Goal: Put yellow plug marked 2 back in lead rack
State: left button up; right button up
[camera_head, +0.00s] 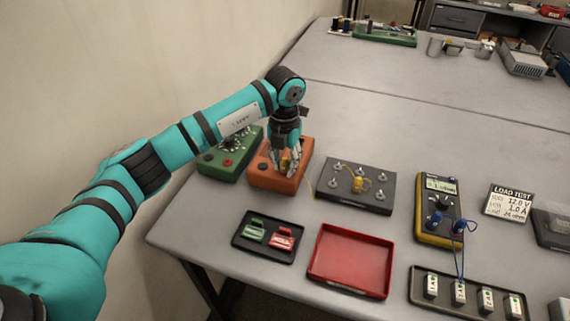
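My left gripper (285,165) points down over the orange box (262,180), with its fingers on either side of something small and yellow (284,162). This may be the yellow plug; its marking is not readable, and I cannot tell whether the fingers press on it. A thin yellow lead (311,186) shows between the orange box and the dark board with metal posts (338,194). A yellow piece (358,184) with a looped yellow wire sits on that board. I cannot make out which thing is the lead rack. My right gripper is not in view.
A green box (222,163) stands left of the orange box. In front are a black tray (247,249) with green and red pieces and an empty red tray (338,284). A yellow multimeter (424,212) and a black tray with white labelled blocks (420,294) are at right.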

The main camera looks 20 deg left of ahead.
aim_at(284, 158)
pick_arm(q)
grip_shut()
jog(key=shift+r, duration=0.2)
jog(key=shift+r+p, duration=1.7)
jog(key=shift+r, duration=1.15)
